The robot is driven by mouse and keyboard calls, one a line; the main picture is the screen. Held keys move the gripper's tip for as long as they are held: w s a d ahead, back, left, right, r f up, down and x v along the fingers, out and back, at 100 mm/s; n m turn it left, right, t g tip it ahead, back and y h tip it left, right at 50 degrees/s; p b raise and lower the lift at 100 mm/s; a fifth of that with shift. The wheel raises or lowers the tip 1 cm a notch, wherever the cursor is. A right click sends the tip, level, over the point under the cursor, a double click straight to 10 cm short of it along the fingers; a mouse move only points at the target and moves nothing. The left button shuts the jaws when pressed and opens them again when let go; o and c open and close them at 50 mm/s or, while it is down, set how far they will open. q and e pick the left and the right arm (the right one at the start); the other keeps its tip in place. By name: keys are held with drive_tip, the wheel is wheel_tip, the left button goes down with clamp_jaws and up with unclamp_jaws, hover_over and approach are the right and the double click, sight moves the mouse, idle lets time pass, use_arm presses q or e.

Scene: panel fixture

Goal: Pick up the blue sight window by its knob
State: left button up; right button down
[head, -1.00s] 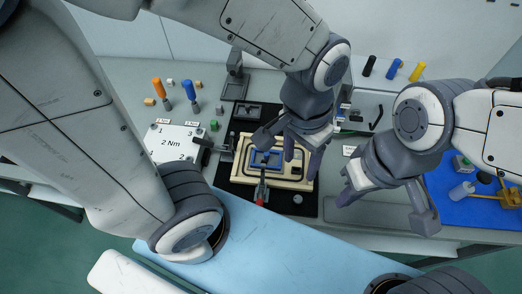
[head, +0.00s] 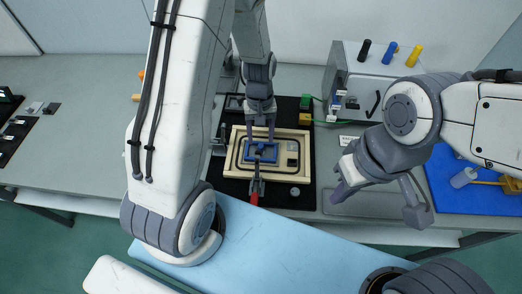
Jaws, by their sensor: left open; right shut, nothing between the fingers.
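The blue sight window (head: 250,156) lies in the pale panel fixture (head: 232,170) on the black mat in the head view. A small dark shape, likely its knob (head: 260,149), shows near its middle. My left gripper (head: 260,136) is open, pointing down at the far edge of the blue window, its fingertips spread either side of the knob in the picture. I cannot tell the height gap. My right gripper (head: 340,186) is shut and empty, to the right of the fixture.
A red-handled clamp (head: 255,196) stands at the fixture's near edge, pointing at the window. A grey box (head: 345,75) with coloured handles stands back right. A blue mat (head: 440,195) with a bottle lies far right.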

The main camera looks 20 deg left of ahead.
sight(261, 145)
use_arm(q)
wheel_tip(261, 145, down, 5)
drive_tip(key=shift+s+d+r+p, duration=0.1)
drive_tip(key=shift+s+p, duration=0.05)
drive_tip(key=shift+p, duration=0.25)
clamp_jaws()
